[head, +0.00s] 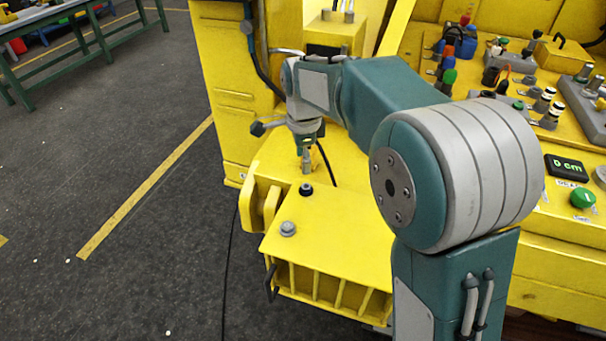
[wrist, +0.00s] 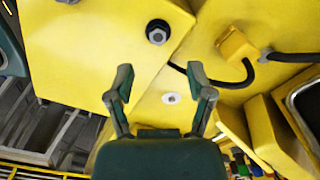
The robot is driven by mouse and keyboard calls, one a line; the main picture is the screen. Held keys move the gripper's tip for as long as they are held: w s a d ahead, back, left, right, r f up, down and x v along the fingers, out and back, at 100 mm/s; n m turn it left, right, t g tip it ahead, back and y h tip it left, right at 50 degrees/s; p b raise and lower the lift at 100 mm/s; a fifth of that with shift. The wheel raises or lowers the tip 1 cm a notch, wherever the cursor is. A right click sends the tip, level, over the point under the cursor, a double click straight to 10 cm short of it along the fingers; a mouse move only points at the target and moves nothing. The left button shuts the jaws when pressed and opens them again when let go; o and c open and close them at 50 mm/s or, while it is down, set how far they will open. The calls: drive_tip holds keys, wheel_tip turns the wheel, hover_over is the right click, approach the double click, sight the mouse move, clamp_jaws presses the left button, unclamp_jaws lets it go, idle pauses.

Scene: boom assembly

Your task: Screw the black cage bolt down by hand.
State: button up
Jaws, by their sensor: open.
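The black cage bolt (head: 306,189) stands on the yellow boom plate (head: 335,235), near its edge by the yellow machine body. It has a black collar around a grey hex head, and it also shows in the wrist view (wrist: 158,32). My gripper (head: 306,167) points down just behind the bolt in the head view. How far the bolt is screwed in cannot be told.
A grey bolt (head: 288,228) sits nearer the front of the plate. A black cable (wrist: 228,84) curves close to the fingers, leading to a yellow block (wrist: 237,45). A pale round fitting (wrist: 171,98) lies between the fingers in the picture. A control panel stands right; open floor lies left.

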wheel_tip(320, 180, up, 4)
drive_tip(key=shift+r, duration=0.2)
idle(0.3)
drive_tip(key=s+d+r+n+t, duration=0.1)
drive_tip(key=s+d+r+n, duration=0.25)
drive_tip(key=s+d, duration=0.2)
drive_tip(key=s+d+r+n+t, duration=0.2)
drive_tip(key=s+d+n, duration=0.2)
drive_tip(key=s, duration=0.2)
drive_tip(key=s+d+f+n+t, duration=0.1)
drive_tip(key=s+d+f+n, duration=0.1)
drive_tip(key=s+n, duration=0.2)
drive_tip(key=s+d+f+n+t, duration=0.1)
drive_tip(key=s+d+f+n, duration=0.1)
drive_tip(key=s, duration=0.8)
drive_tip(key=shift+d+f+n+t, duration=0.3)
drive_tip(key=shift+d+n, duration=0.5)
drive_tip(key=shift+n, duration=0.25)
